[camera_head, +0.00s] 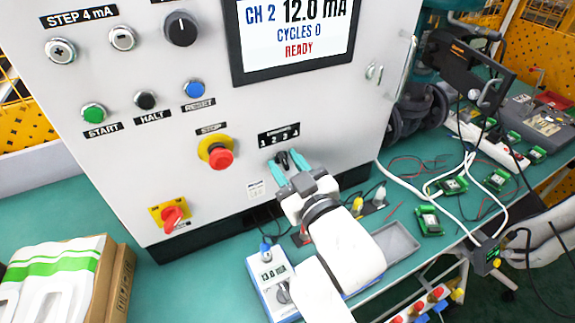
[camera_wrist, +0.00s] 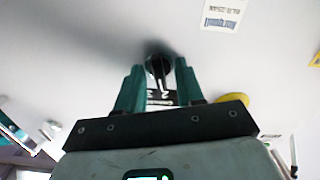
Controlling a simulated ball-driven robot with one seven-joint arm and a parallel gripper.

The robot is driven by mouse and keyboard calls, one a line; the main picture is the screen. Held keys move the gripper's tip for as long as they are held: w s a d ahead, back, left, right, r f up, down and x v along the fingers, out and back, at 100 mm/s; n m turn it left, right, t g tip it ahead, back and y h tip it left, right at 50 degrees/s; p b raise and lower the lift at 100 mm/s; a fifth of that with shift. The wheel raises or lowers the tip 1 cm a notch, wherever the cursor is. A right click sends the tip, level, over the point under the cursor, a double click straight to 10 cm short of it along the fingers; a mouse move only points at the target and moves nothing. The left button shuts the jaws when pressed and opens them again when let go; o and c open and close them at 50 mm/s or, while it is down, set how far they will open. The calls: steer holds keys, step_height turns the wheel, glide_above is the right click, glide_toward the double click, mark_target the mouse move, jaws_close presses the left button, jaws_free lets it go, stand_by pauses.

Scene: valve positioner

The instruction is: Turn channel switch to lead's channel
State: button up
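The channel switch (camera_head: 282,159) is a small black knob on the grey cabinet front, under a black plate (camera_head: 279,135) marked 1 to 4. My gripper (camera_head: 287,168) is at the switch, its two teal fingers on either side of the knob. In the wrist view the knob (camera_wrist: 158,70) sits between the fingertips of my gripper (camera_wrist: 160,72), with a narrow gap visible on each side. The fingers partly hide the knob in the head view, and its exact pointing is unclear. The screen (camera_head: 295,30) reads CH 2, 12.0 mA, CYCLES 0, READY. Which channel the lead is on cannot be told.
A red stop button (camera_head: 220,158) on a yellow base is left of my gripper. A red rotary handle (camera_head: 172,216) is lower left. A meter box (camera_head: 268,283) reading 13.0 mA and a yellow plug (camera_head: 357,205) stand below on the green bench. Cables and circuit boards lie right.

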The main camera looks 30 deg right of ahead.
steer(key=shift+s, duration=0.1)
steer(key=s+b, duration=0.1)
steer(key=s, duration=0.9)
steer(key=shift+s, duration=0.3)
